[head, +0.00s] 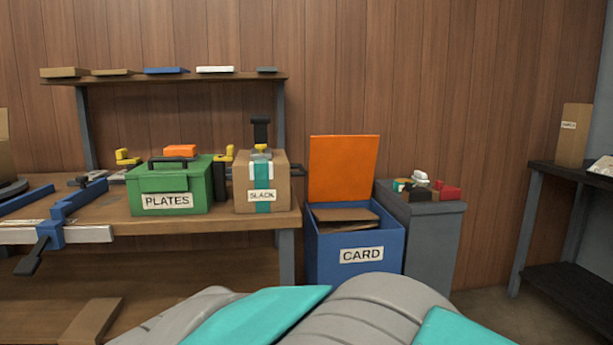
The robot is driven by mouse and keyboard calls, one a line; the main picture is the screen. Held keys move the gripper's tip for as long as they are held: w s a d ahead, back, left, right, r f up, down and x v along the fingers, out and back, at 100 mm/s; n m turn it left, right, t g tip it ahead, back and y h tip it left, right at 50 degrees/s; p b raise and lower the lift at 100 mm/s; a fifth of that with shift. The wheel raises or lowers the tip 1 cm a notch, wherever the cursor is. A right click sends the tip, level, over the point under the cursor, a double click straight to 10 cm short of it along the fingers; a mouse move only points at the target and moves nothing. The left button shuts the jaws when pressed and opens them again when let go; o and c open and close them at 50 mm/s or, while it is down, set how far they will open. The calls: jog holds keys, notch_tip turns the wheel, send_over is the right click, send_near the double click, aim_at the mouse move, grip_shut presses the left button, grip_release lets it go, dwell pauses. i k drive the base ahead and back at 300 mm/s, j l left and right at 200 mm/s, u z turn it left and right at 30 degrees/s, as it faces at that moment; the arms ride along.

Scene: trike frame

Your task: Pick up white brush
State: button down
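I cannot make out a white brush for certain in the head view. A small white object (419,177) sits among a cluster of small items on top of the grey cabinet at the right, but it is too small to tell what it is. A flat white piece (215,69) lies on the upper shelf. My gripper is not in view; only grey and teal parts of my own body show along the bottom edge.
A workbench (262,221) holds a green PLATES box (168,183), a cardboard SLACK box (272,200) and a blue clamp (75,200). A blue CARD bin (385,262) stands beside the grey cabinet (432,240). A dark table (545,168) is at right. Floor shows between.

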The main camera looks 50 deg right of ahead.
aim_at(420, 178)
jog(key=z, duration=2.45)
jog(key=u, duration=1.55)
jog(key=l+z, duration=0.1)
jog(key=z, duration=1.45)
jog(key=i+l+u, duration=0.15)
jog(key=i+l, duration=0.65)
jog(key=i+l+u, duration=0.15)
jog(key=i+l, duration=0.65)
jog(key=l, duration=0.1)
